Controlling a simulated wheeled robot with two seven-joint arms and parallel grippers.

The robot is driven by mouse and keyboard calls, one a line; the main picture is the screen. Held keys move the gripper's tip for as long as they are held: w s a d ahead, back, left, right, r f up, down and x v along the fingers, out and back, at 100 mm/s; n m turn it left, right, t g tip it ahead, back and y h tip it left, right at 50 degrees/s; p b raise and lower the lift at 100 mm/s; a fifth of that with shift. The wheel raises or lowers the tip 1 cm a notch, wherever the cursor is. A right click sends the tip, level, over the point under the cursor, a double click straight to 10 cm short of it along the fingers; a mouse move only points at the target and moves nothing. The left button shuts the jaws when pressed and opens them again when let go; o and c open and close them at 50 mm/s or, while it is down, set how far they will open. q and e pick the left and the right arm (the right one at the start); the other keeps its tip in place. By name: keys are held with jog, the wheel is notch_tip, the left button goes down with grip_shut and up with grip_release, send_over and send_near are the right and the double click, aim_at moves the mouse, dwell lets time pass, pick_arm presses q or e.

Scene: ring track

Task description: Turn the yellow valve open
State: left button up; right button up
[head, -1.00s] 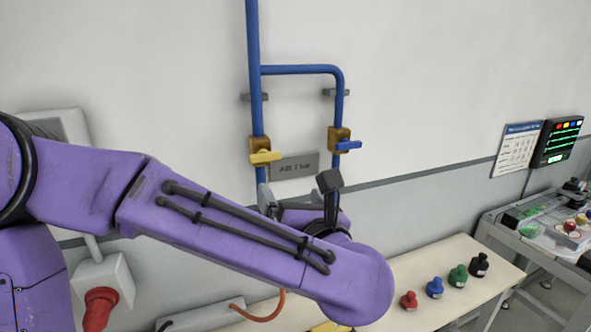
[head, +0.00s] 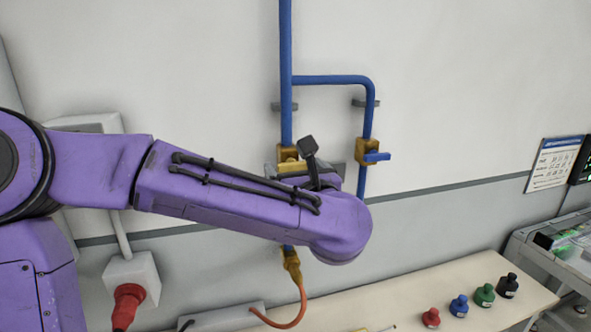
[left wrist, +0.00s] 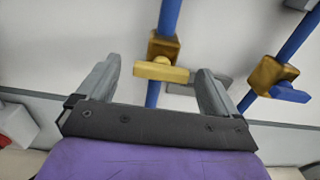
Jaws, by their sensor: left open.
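The yellow valve handle (head: 293,166) sits on a brass body (head: 287,153) on the left blue pipe; my arm partly hides it in the head view. In the left wrist view the yellow handle (left wrist: 161,71) lies crosswise to its pipe, between the two fingers. My left gripper (left wrist: 158,66) is open and faces the handle with nothing held; I cannot tell how far the fingertips are from it. In the head view my left gripper (head: 284,172) is mostly hidden behind its own wrist. My right gripper is not in view.
A second valve with a blue handle (head: 377,156) is on the right pipe branch, close by. A grey label plate (left wrist: 190,88) is between the valves. An orange hose (head: 300,305) hangs under the left pipe.

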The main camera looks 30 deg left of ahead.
pick_arm(q)
jog(key=shift+w+d, duration=0.1)
jog(key=c, duration=1.1)
jog(key=shift+o, duration=0.3)
jog(key=shift+m, duration=0.4)
jog(key=m, duration=0.3)
jog(key=shift+m, duration=0.3)
jog(key=m+p, duration=0.1)
jog(key=m, duration=0.3)
jog(key=shift+p, duration=0.35)
jog(key=m+p, duration=0.2)
jog(key=m, duration=0.3)
jog(key=shift+m, duration=0.4)
jog(key=shift+f+m+p, duration=0.15)
jog(key=shift+m+p, duration=0.8)
jog(key=shift+m, duration=0.95)
